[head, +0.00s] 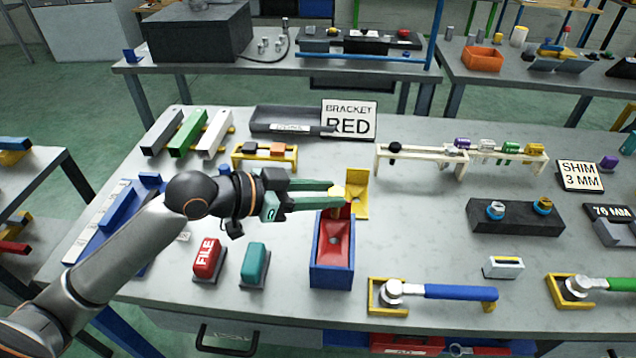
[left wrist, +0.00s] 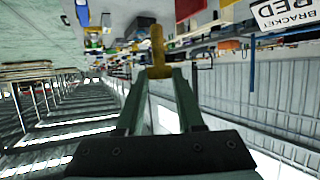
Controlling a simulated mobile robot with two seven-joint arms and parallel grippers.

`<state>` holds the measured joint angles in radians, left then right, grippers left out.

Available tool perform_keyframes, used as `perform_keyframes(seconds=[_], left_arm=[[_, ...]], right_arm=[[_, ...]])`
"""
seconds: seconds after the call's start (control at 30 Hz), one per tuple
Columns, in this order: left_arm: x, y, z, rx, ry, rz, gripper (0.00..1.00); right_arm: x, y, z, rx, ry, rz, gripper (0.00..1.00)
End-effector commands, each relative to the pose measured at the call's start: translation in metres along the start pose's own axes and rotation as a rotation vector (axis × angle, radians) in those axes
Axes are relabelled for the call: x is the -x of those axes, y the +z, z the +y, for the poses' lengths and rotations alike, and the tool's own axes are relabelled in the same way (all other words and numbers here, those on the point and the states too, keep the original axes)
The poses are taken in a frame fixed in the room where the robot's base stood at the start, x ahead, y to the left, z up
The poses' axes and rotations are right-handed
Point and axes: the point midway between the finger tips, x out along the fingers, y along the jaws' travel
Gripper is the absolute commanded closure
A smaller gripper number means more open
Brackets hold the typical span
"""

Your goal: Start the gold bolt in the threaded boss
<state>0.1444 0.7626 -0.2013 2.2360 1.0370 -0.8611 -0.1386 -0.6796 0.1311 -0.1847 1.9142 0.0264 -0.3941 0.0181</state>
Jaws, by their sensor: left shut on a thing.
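My left gripper (head: 334,196) reaches in from the left with its green fingers shut on the gold bolt (head: 338,190). In the left wrist view the gold bolt (left wrist: 157,45) sticks out beyond the fingertips of the left gripper (left wrist: 160,74). In the head view the bolt is above the back end of a blue fixture (head: 331,275) that holds a red part (head: 336,244) with a dark round spot in it. I cannot tell for sure whether this spot is the threaded boss. My right gripper is not in view.
A yellow bracket (head: 357,196) stands right behind the blue fixture. A red file block (head: 207,260) and a teal block (head: 254,266) are to its left. A blue-handled tool (head: 450,292) lies in a yellow cradle to its right. Bare tabletop (head: 415,225) lies between fixture and black block (head: 515,222).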

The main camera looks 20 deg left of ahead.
Motion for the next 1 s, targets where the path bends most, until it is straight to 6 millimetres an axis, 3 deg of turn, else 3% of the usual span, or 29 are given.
perform_keyframes(seconds=[0.47,1.0], left_arm=[[0.001,-0.002,0.001,-0.002,0.003,-0.001,1.0],[-0.019,0.047,0.001,-0.001,0.003,0.0,1.0]], right_arm=[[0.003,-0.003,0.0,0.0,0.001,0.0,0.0],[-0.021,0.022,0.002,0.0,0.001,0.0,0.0]])
